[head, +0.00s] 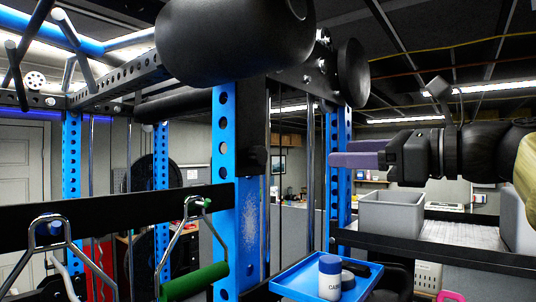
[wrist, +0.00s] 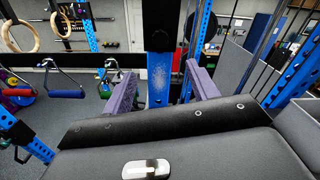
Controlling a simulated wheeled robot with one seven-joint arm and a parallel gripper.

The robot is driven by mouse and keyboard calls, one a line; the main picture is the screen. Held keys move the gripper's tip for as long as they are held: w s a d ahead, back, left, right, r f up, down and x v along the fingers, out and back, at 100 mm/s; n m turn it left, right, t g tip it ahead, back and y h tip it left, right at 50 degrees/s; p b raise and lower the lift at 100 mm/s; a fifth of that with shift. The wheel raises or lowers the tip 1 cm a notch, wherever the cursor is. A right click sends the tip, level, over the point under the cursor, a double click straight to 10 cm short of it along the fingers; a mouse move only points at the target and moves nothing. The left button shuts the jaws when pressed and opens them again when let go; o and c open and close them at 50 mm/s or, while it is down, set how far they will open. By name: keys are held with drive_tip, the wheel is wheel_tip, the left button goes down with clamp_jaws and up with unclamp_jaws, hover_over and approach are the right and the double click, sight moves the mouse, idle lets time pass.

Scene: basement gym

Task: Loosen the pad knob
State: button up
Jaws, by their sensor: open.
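My gripper (head: 337,154) is at the right in the head view, pointing left with its purple fingers. The wrist view shows the two fingers (wrist: 157,82) spread apart with nothing between them. A blue rack upright (wrist: 158,80) shows beyond the gap. In the head view, a large black roller pad (head: 235,42) is at the top centre, and another black round pad (head: 352,72) is right of the upright's top. Small metal fittings (head: 322,38) show between these pads. I cannot tell for certain which part is the pad knob. My gripper is apart from the pads, below and to the right.
A blue tray (head: 300,285) holds a white bottle with a blue cap (head: 329,277) at the bottom centre. A grey bin (head: 390,212) stands on a dark-edged shelf (head: 440,252) below my arm. A green-grip handle (head: 194,282) hangs left of the upright (head: 222,135).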

drive_tip(key=p, duration=0.6)
approach(262, 153)
drive_tip(key=x, duration=0.8)
drive_tip(key=shift+a+r, duration=0.1)
drive_tip(key=shift+w+a, duration=0.25)
drive_tip(key=c, duration=1)
